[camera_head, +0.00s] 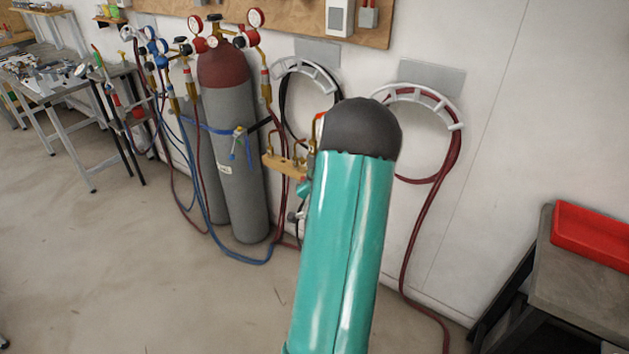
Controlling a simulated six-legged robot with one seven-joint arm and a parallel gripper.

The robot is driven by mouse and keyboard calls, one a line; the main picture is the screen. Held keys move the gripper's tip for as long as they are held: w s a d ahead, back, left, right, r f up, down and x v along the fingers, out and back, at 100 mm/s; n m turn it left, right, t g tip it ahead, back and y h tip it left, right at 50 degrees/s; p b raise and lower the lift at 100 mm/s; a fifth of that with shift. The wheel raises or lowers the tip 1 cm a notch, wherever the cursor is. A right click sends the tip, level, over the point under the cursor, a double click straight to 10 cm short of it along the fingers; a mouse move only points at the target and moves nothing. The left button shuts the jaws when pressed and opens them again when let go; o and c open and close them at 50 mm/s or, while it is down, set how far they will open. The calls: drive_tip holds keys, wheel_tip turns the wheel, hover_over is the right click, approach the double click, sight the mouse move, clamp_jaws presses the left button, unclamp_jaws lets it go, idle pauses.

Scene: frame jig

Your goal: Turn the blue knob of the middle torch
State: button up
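A wooden holder (284,164) with upright brass torch parts (273,143) stands by the wall, right of the gas cylinders. My teal arm link with its dark rounded end fills the middle foreground and covers the holder's right side. I cannot make out which torch is the middle one, and I cannot make out its blue knob. Small teal and grey parts show at the link's left edge, below the holder; I cannot tell what they are. My gripper is not visible.
A grey cylinder with a dark red top (228,150) stands strapped beside another grey cylinder (194,150). Hoses (246,259) reach the floor. A workbench (60,85) is at left; a red tray (590,238) lies on a table (575,290) at right. The left foreground floor is clear.

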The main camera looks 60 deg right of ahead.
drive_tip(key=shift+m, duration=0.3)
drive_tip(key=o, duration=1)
